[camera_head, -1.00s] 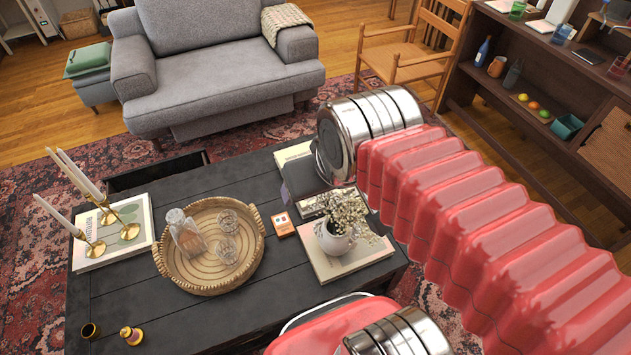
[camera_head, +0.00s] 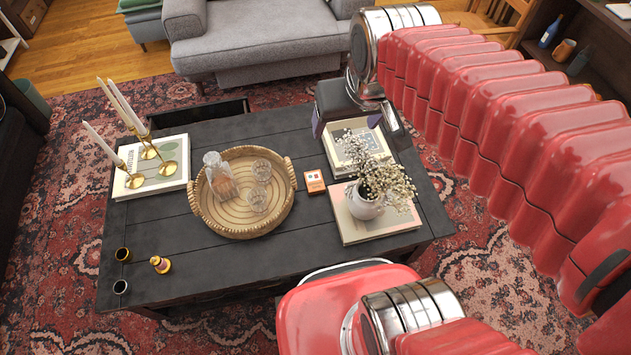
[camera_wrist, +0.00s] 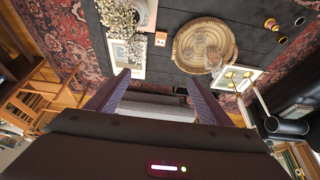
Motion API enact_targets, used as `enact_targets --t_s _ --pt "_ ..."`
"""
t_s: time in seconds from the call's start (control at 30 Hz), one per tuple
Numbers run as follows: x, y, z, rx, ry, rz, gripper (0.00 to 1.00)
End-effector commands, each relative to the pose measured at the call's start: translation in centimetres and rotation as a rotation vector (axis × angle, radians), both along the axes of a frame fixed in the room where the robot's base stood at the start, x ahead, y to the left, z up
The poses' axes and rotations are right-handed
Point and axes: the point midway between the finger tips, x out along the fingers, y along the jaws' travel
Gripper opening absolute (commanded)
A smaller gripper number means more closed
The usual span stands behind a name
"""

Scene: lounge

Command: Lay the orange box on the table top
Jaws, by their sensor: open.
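The orange box (camera_head: 315,181), small with a white label, rests on the dark table top (camera_head: 280,250), between the round woven tray and the books with the flower vase. I cannot tell whether it lies flat or stands. It also shows in the wrist view (camera_wrist: 160,39), ahead of the fingers. My gripper (camera_head: 345,122) is open over the back right part of the table, beyond the box and above it. In the wrist view my gripper (camera_wrist: 158,85) has both fingers wide apart with nothing between them.
The woven tray (camera_head: 205,217) holds a decanter and glasses left of the box. A white vase of dried flowers (camera_head: 362,205) stands on a book (camera_head: 400,226) to the right. Brass candlesticks (camera_head: 135,182) stand at the left. The front middle of the table is clear.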

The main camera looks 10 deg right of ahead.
Motion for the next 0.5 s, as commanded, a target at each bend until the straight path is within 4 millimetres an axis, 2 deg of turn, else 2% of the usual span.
enact_targets --t_s 0.5 --pt "7.8 0.1 -3.8 0.000 0.090 0.000 0.73"
